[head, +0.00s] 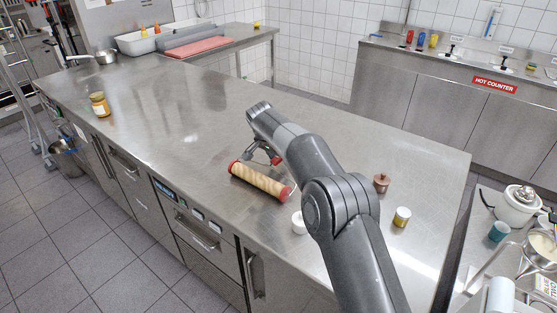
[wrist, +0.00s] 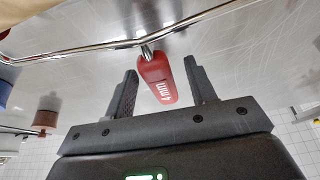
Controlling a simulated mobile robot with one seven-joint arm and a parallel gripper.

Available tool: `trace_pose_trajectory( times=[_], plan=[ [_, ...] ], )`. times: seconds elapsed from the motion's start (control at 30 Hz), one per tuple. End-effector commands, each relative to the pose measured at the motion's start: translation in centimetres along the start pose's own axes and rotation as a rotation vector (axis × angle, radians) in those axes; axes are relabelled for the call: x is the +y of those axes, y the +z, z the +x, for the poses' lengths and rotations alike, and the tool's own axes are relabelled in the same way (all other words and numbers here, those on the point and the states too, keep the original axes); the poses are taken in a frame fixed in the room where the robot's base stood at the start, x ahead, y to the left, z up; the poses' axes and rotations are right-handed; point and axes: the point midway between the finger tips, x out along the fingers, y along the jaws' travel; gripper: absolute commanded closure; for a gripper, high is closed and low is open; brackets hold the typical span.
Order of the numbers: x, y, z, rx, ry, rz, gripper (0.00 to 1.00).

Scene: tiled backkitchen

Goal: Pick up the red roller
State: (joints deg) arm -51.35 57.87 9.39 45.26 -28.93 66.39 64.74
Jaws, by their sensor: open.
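The red roller (head: 260,181) lies on the steel counter in the head view. It has a pale beige barrel with red ends. In the wrist view, a bent metal wire (wrist: 85,53) leads to a red handle (wrist: 158,80) with white print, and a beige edge, apparently the barrel, shows at top left. My gripper (wrist: 160,68) is open, with one dark finger on each side of the red handle; I see gaps between the handle and both fingers. In the head view my gripper (head: 263,153) is low behind the barrel, partly hidden by my arm.
A white cup (head: 299,223), a brown lidded pot (head: 381,182) and a small yellow-labelled jar (head: 401,217) stand right of the roller. Another jar (head: 100,104) is at far left. The steel counter (head: 180,110) is clear left of the roller.

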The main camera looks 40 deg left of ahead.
Motion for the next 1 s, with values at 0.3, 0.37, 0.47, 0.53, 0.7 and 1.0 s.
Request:
trace_pose_trajectory(
  times=[0.3, 0.37, 0.47, 0.53, 0.7, 1.0],
  plan=[
    [0.01, 0.01, -0.02, -0.001, 0.001, 0.0, 0.7],
    [0.01, 0.01, -0.03, -0.001, 0.001, 0.0, 0.74],
    [0.01, 0.01, -0.03, -0.001, 0.001, 0.0, 0.83],
    [0.01, 0.02, -0.03, -0.001, 0.001, 0.0, 0.88],
    [0.01, 0.02, -0.03, -0.001, 0.001, 0.0, 1.0],
    [0.0, -0.05, -0.14, 0.0, -0.001, 0.0, 1.0]
  ],
)
